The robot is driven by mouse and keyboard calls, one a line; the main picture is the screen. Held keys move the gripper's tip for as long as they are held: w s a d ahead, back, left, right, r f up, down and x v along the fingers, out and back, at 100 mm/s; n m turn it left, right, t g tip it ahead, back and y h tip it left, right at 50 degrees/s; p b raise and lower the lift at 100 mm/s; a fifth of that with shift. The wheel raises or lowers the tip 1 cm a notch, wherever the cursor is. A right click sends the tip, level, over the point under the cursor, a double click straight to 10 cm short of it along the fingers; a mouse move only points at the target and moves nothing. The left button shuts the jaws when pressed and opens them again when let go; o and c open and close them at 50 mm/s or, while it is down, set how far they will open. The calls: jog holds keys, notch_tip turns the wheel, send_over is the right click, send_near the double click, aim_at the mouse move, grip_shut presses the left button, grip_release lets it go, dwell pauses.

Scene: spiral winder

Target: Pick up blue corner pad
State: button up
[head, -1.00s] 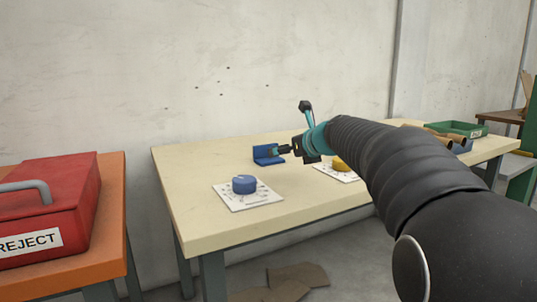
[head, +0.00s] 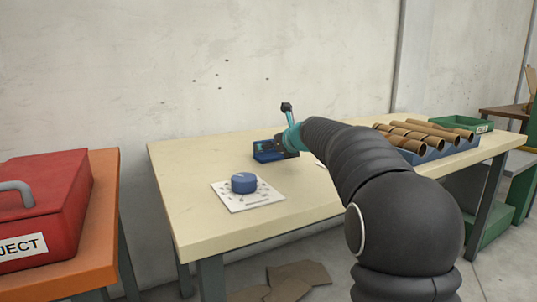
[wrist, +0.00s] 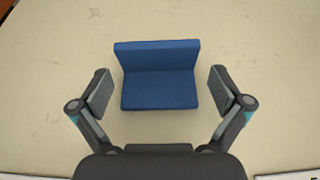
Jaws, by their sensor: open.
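The blue corner pad (wrist: 160,88) lies on the cream table, an L-shaped block with one raised wall at its far side in the wrist view. In the head view the blue corner pad (head: 266,156) is partly hidden behind my gripper. My gripper (wrist: 160,92) is open, with one finger to the left and one to the right of the pad. A gap shows between each finger and the pad. In the head view my gripper (head: 282,147) is right at the pad.
A blue knob (head: 244,183) on a white dial card sits in front of the pad. A blue rack (head: 436,153) with several brown tubes and a green tray (head: 462,123) are at the right. A red REJECT box (head: 45,205) stands on an orange table at the left.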

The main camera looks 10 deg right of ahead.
aim_at(266, 153)
jog(key=shift+x, duration=2.4)
jog(key=shift+s+a+f, duration=0.1)
jog(key=shift+f, duration=0.05)
jog(key=c, duration=0.7)
jog(key=shift+o, duration=0.2)
